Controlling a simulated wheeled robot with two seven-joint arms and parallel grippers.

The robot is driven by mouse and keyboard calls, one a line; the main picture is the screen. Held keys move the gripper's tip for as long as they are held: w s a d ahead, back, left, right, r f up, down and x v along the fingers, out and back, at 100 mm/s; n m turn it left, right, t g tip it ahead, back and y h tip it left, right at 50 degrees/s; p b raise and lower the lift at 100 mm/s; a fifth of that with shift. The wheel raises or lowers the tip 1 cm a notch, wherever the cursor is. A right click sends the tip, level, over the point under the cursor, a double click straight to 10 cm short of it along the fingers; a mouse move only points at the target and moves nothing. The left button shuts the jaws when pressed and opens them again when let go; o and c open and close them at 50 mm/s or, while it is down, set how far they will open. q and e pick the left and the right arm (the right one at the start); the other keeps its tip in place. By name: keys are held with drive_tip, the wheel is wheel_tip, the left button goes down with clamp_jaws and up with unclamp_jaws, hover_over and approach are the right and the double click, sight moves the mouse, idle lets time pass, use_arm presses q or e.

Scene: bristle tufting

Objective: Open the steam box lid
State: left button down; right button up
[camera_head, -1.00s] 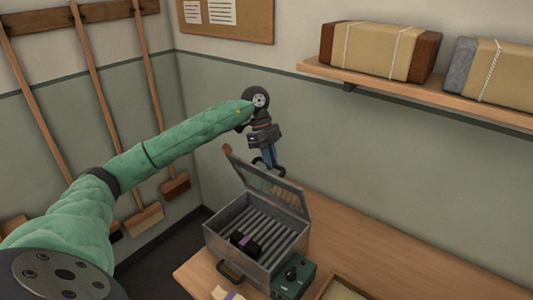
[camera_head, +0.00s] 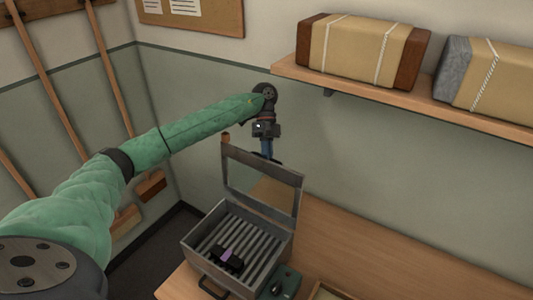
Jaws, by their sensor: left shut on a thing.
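The steam box (camera_head: 207,271) is a grey metal box on the wooden bench, with slats inside and a dark handle on its front. Its framed lid (camera_head: 297,208) stands raised, close to upright, along the back of the box, with a small wooden knob (camera_head: 226,139) at its upper left corner. My left gripper (camera_head: 267,152) points down at the lid's top edge and is shut on it; its fingertips are partly hidden by the lid. A dark block with a purple band (camera_head: 227,257) lies on the slats inside. My right gripper is not in view.
A green control box (camera_head: 283,282) sits against the box's right side. A wooden tray (camera_head: 325,292) is partly visible at the bottom edge. The bench (camera_head: 400,260) is clear to the right. A shelf (camera_head: 400,92) with tied packages hangs above; brooms lean at left.

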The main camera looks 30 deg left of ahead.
use_arm(q)
drive_tip(key=shift+s+f, duration=0.15)
drive_tip(key=shift+f, duration=0.15)
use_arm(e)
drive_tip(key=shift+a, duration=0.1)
use_arm(q)
drive_tip(key=c, duration=1.4)
unclamp_jaws()
drive_tip(key=shift+a+r, duration=0.1)
drive_tip(key=shift+r, duration=0.15)
